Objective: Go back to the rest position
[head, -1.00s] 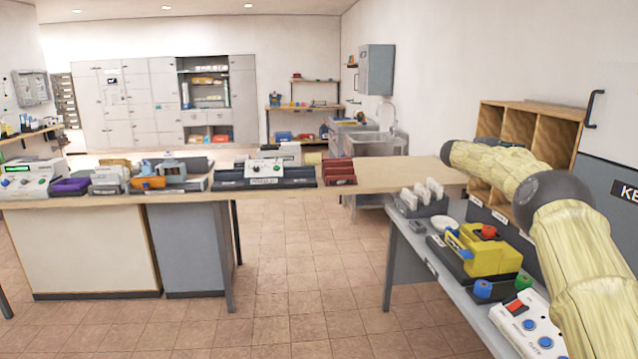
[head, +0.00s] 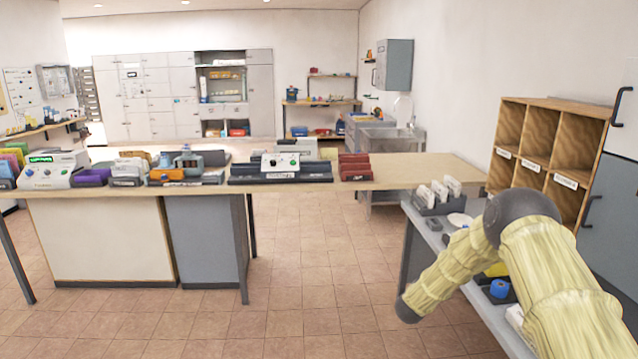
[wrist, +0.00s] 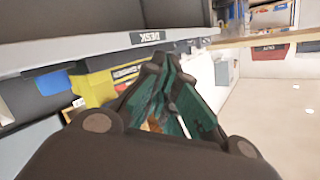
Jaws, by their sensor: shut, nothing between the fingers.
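My gripper (wrist: 165,82) shows in the wrist view, with its dark green fingers drawn together and nothing between them. The wrist view is upside down. The gripper itself is not visible in the head view. There my yellow-sleeved arm stands at the right, bent at a dark joint, with its forward part slanting down to the left beside the grey side desk (head: 408,212). A yellow device (wrist: 92,88) shows behind the fingers in the wrist view; in the head view my arm mostly hides it.
A long wooden counter (head: 400,172) with several devices crosses the room ahead. A wooden pigeonhole shelf (head: 548,108) stands at the right by the wall. White cards in a grey holder (head: 438,206) and a blue knob (head: 499,288) are near my arm. The tiled floor (head: 300,290) is open.

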